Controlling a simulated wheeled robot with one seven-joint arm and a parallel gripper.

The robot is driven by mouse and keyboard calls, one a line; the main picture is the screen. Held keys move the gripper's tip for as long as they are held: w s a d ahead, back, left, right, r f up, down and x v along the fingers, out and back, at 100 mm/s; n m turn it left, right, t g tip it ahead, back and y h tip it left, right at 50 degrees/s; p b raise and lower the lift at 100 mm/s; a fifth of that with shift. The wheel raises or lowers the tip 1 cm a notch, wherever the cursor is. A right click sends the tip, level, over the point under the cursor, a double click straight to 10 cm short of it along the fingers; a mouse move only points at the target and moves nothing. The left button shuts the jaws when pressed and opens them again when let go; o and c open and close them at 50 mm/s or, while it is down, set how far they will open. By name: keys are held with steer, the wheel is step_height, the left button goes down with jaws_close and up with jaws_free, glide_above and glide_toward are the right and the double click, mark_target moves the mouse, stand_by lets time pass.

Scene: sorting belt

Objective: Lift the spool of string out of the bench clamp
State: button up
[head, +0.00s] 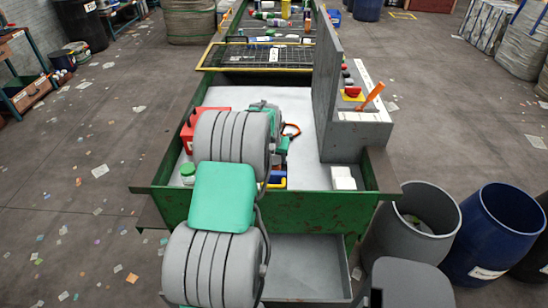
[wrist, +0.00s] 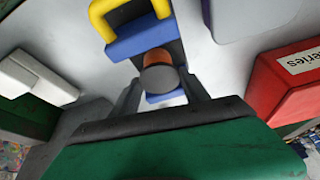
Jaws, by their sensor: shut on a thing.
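The spool of string (wrist: 158,78) shows in the wrist view as a grey round end with an orange-brown band behind it. My gripper (wrist: 159,84) is shut on it, one dark finger on each side. The bench clamp (wrist: 142,38) has blue jaws and a yellow handle. One blue part lies beyond the spool and another shows on the near side, so the spool appears to be still between them. In the head view my arm hides the spool and most of the clamp (head: 277,183); only some blue and yellow shows.
A red box with a white label (wrist: 287,85) stands right of the clamp in the wrist view. White blocks (wrist: 38,76) lie to the left. In the head view, a grey wall (head: 326,90) and a control panel with an orange lever (head: 371,96) border the tray's right side.

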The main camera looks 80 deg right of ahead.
mark_target(274, 160)
steer(key=shift+r+p, duration=1.9)
steer(key=shift+r, duration=2.35)
